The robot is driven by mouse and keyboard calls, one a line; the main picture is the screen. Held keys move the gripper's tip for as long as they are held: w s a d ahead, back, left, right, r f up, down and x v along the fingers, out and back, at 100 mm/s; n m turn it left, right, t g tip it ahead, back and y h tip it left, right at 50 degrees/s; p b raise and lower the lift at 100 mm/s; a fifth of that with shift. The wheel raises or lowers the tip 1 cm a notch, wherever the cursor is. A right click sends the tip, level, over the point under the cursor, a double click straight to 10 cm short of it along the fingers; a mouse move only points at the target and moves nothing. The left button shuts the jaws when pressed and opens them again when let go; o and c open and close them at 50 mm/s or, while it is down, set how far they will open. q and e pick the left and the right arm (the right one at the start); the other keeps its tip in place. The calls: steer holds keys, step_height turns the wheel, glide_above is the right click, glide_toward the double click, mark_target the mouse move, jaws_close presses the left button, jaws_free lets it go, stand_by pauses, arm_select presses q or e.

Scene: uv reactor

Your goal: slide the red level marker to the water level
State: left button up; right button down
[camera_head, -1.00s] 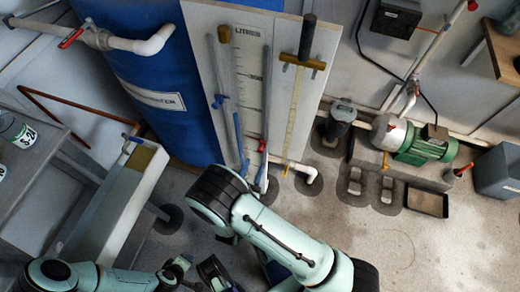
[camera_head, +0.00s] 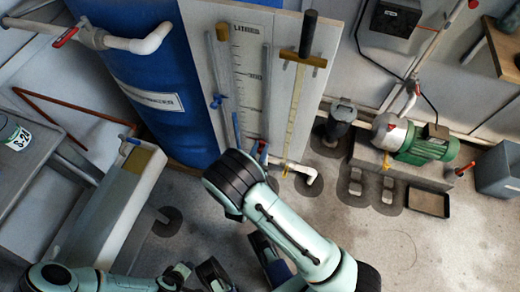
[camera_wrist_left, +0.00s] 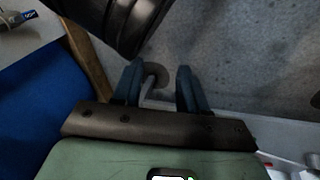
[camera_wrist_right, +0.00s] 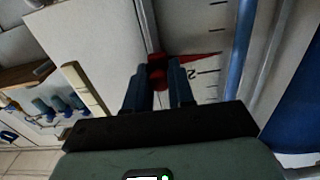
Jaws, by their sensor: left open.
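The red level marker (camera_wrist_right: 158,73) sits on a thin rail beside the scale in the right wrist view, its pointer reaching right towards the ticks near a "2". My right gripper (camera_wrist_right: 158,82) has a finger on each side of it and appears shut on its body. In the head view the right gripper (camera_head: 258,151) is at the low end of the rail (camera_head: 265,92). The sight tube (camera_head: 222,75) shows blue water (camera_head: 236,127) in its lower part; the tube looks blue in the right wrist view (camera_wrist_right: 240,50). My left gripper (camera_wrist_left: 158,85) is open and empty.
The scale board (camera_head: 200,45) leans by a blue tank (camera_head: 150,75). A green pump (camera_head: 425,148) is at right, a grey trough (camera_head: 110,205) at left.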

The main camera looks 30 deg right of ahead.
mark_target(265, 117)
step_height(265, 117, up, 6)
steer(key=p, duration=0.4)
steer(key=shift+p, duration=0.35)
step_height(265, 117, up, 7)
steer(key=p, duration=0.5)
arm_select(q)
steer(key=s+d+r+g+h, duration=0.1)
steer(key=s+d+r+g, duration=0.2)
steer(key=s+r, duration=0.6)
step_height(265, 117, up, 2)
steer(key=d, duration=0.2)
steer(key=shift+s+d+r+m+h, duration=0.25)
steer(key=shift+s+d+m+h, duration=0.05)
steer(key=shift+s+m+h, duration=0.1)
arm_select(e)
steer(key=c, duration=1.1)
jaws_free()
steer(key=v, duration=1.3)
steer(key=shift+s+a, duration=0.15)
steer(key=shift+s, duration=0.05)
arm_select(q)
steer(key=shift+a, duration=0.1)
